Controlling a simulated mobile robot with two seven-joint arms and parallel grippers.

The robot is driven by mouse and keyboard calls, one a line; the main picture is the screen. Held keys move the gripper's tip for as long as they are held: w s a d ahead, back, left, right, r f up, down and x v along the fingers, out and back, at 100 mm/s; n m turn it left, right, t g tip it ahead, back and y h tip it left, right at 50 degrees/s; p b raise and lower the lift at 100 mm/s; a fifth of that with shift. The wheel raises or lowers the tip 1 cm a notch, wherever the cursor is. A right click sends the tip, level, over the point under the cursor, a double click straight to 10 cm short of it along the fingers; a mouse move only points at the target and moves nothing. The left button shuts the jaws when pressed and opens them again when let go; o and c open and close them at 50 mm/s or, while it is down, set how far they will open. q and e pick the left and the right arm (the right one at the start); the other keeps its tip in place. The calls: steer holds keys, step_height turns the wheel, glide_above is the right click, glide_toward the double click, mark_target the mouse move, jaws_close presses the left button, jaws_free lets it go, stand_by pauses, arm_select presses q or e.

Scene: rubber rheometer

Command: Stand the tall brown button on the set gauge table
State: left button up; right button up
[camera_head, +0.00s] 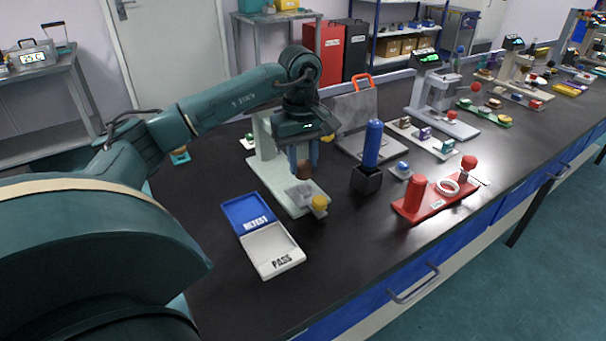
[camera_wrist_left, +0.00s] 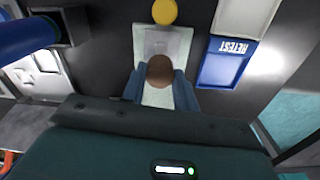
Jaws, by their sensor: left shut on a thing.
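My left gripper (camera_head: 305,160) is shut on the brown button (camera_head: 304,169). In the left wrist view the brown button (camera_wrist_left: 160,70) sits between the blue fingers (camera_wrist_left: 160,86). The pale green set gauge (camera_head: 263,170) stands below and behind the gripper, with a grey square plate (camera_head: 299,196) near its front and a yellow knob (camera_head: 319,204) beside it. The button is over the gauge base, close to the plate. I cannot tell whether it touches the plate. The gripper hides part of the gauge. My right gripper is not in view.
Blue RETEST (camera_head: 247,212) and white PASS (camera_head: 272,252) trays lie in front of the gauge. A blue-handled tool (camera_head: 373,143) stands in a black block (camera_head: 366,180) to the right. A red stand (camera_head: 437,196) lies further right. An orange-handled grey plate (camera_head: 354,108) stands behind.

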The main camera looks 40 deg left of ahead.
mark_target(303, 165)
arm_select(q)
step_height(303, 165, down, 4)
steer(key=shift+r, duration=0.15)
steer(key=o, duration=0.9)
steer(key=shift+o, duration=0.2)
steer(key=shift+r, duration=0.25)
steer(key=r, duration=1.1)
steer(key=shift+s+a+r, duration=0.1)
steer(key=shift+s+r, duration=0.1)
steer(key=shift+r, duration=0.15)
